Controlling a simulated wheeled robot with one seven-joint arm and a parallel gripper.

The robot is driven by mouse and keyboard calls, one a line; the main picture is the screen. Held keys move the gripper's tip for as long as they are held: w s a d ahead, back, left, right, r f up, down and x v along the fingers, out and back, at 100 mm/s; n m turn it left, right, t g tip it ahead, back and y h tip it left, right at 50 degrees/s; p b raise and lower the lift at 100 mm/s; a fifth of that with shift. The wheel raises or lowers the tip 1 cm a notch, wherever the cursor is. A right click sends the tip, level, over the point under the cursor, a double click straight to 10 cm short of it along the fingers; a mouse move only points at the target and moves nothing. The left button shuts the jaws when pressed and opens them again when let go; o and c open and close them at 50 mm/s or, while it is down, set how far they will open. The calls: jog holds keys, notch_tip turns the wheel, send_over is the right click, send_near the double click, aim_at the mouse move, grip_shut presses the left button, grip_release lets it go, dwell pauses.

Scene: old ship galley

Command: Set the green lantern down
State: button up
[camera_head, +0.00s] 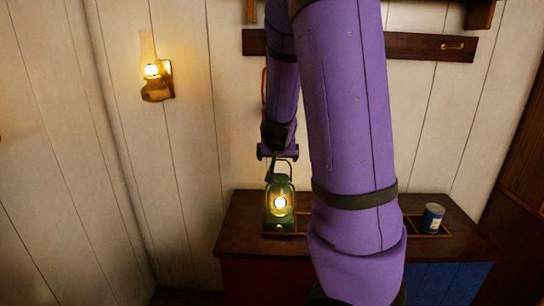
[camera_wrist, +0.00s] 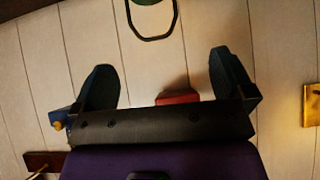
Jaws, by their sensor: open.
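The green lantern (camera_head: 280,222), lit with a yellow glow, stands upright on the left part of the dark wooden counter top (camera_head: 240,210). Its wire handle rises above it. My gripper (camera_head: 278,172) is just above the lantern, close to the handle. In the wrist view my gripper (camera_wrist: 162,62) has its two dark fingers spread wide with nothing between them. The dark handle loop (camera_wrist: 153,38) lies just beyond the fingertips, and only a sliver of the lantern's green body (camera_wrist: 150,2) shows at the top edge.
A blue and white can (camera_head: 433,218) stands in a low wooden frame (camera_head: 440,234) on the right of the counter. A lit wall lamp (camera_head: 154,80) is on the panelled wall at left. A dark rail (camera_head: 420,47) crosses the wall above. My arm hides the counter's middle.

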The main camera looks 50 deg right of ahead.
jog(key=s+a+r+n+t+y, duration=0.1)
jog(key=s+a+r+n+y, duration=0.25)
jog(key=a, duration=0.55)
jog(key=s+a+r+n+y, duration=0.1)
jog(key=a+r+n+y, duration=0.1)
jog(key=a+r+y, duration=0.5)
jog(key=s+a+r+n+g+h, duration=0.1)
jog(key=s+a+r+n+h, duration=0.1)
jog(key=s+a, duration=0.4)
jog(key=s+a+r+n+g+h, duration=0.1)
jog(key=s+a, duration=0.4)
jog(key=s, duration=0.5)
jog(key=shift+a+r+n+h, duration=0.35)
jog(key=shift+r+n+h, duration=0.2)
jog(key=shift+r+n, duration=0.1)
jog(key=shift+w, duration=0.1)
